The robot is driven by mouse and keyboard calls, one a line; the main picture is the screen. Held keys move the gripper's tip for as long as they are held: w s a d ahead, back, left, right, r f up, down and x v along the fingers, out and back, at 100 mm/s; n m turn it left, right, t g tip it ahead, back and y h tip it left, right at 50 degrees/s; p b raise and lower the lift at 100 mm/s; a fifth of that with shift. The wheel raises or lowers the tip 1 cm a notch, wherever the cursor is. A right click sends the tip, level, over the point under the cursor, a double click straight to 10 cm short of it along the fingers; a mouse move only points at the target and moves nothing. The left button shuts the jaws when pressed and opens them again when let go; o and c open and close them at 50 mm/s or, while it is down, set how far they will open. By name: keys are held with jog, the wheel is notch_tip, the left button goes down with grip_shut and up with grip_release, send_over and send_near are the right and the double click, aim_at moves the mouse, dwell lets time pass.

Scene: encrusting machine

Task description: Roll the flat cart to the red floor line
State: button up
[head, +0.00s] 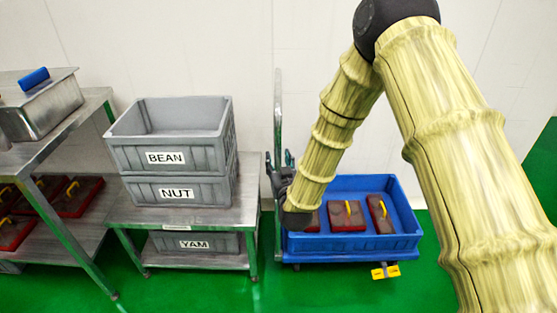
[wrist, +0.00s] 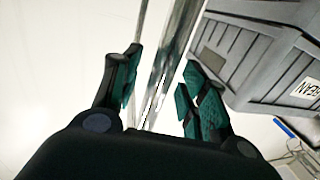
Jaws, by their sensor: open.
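The flat cart stands by the back wall, its upright metal handle (head: 278,105) at its left end. A blue crate (head: 350,245) on it hides most of its deck. A yellow part (head: 385,271) shows low at the cart's front edge. My gripper (head: 279,163) is at the handle, partway up. In the wrist view my gripper (wrist: 160,78) is open, with the shiny handle post (wrist: 172,65) running between the two fingers. I cannot tell whether a finger touches it. No red floor line shows in either view.
Left of the cart, a metal table (head: 190,215) bears stacked grey crates marked BEAN (head: 168,157) and NUT (head: 177,192), with a YAM crate (head: 195,243) below. Farther left is a steel shelf (head: 100,105). Green floor (head: 330,290) is clear in front of the cart.

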jog(key=shift+w+a, duration=0.15)
jog(key=shift+w, duration=0.4)
grip_shut()
